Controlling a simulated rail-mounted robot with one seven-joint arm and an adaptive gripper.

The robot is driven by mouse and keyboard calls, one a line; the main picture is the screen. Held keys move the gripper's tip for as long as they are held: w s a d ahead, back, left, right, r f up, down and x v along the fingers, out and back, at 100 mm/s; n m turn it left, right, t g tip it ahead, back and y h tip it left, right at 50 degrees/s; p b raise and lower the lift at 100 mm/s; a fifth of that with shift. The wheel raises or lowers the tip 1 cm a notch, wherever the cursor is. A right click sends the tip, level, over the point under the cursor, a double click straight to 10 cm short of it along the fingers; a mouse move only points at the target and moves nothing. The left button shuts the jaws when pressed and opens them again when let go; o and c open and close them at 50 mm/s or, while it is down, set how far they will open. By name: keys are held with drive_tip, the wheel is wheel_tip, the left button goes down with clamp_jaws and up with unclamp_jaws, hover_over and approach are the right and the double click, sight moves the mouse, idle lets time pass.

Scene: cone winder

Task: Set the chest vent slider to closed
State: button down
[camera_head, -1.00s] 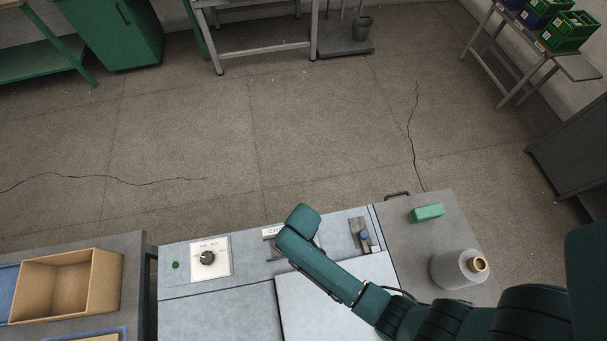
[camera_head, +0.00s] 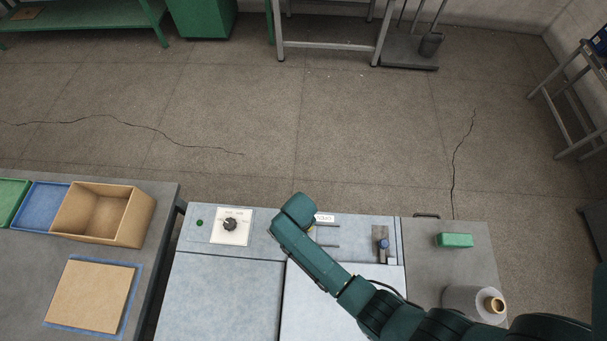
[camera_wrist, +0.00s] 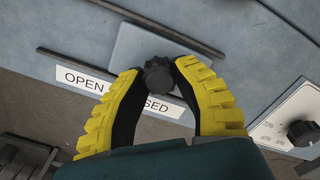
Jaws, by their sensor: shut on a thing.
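In the wrist view, my gripper (camera_wrist: 160,70) has its yellow fingers closed around the black round knob (camera_wrist: 158,80) of the vent slider. The slider's grey plate (camera_wrist: 140,42) sits between two dark rails, with bare rail on the OPEN side. A white label (camera_wrist: 85,80) beside it reads OPEN, then a partly covered word ending in SED; the knob stands beside that second word. In the head view, the end of my arm hides the knob and plate; the OPEN part of the label (camera_head: 325,218) shows to its right.
A dial (camera_head: 230,225) on a white plate is left of my arm on the blue-grey chest top. A blue-knobbed control (camera_head: 384,244) is to the right. Farther right are a green block (camera_head: 454,240) and a grey cone (camera_head: 468,302). A cardboard box (camera_head: 135,222) stands at left.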

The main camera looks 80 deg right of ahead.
drive_tip(key=c, duration=1.3)
unclamp_jaws()
drive_tip(key=shift+w, duration=0.15)
drive_tip(key=o, duration=0.6)
drive_tip(key=shift+w, duration=0.2)
drive_tip(key=shift+c, duration=0.2)
drive_tip(key=shift+s, duration=0.15)
wheel_tip(320, 180, up, 12)
